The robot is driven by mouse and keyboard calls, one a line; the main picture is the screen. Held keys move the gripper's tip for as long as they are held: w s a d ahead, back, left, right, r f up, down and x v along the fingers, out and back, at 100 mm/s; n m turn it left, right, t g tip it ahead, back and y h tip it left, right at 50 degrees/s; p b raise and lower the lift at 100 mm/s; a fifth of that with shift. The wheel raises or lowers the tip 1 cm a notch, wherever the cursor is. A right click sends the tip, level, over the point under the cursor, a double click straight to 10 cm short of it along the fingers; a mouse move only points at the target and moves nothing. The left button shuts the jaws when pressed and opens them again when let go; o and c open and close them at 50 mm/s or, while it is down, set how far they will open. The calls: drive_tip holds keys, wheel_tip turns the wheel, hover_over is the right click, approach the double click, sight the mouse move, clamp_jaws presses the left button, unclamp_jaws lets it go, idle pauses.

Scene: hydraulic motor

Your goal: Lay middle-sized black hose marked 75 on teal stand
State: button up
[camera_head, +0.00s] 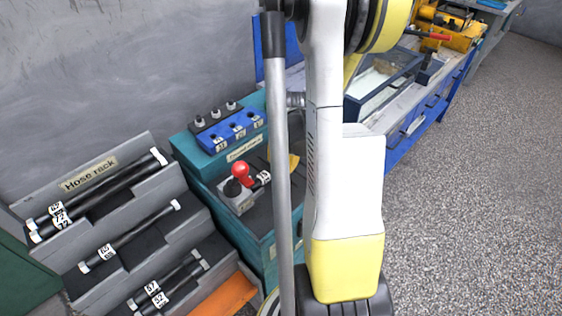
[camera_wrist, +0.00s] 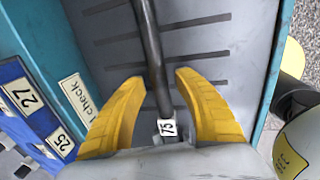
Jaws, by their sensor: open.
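The black hose marked 75 (camera_wrist: 152,55) lies lengthwise over the grey slotted top of the teal stand (camera_wrist: 292,12) in the wrist view. Its white 75 label (camera_wrist: 168,128) is near my palm. My gripper (camera_wrist: 154,78) is open, with one yellow finger on each side of the hose and a gap on both sides. In the head view the teal stand (camera_head: 262,232) is in the middle. A white-labelled hose end (camera_head: 263,177) shows on it, but my arm hides most of the hose and gripper.
A grey hose rack (camera_head: 150,142) with several black hoses stands at the left. A blue block (camera_head: 232,132) with number labels is at the stand's back. A blue workbench (camera_head: 425,105) is behind right; floor is free at right.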

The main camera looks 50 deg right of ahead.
wheel_tip(320, 180, up, 12)
drive_tip(key=s, duration=0.2)
drive_tip(key=shift+s, duration=0.15)
drive_tip(key=shift+s+a+f, duration=0.1)
drive_tip(key=shift+f, duration=0.05)
idle(0.5)
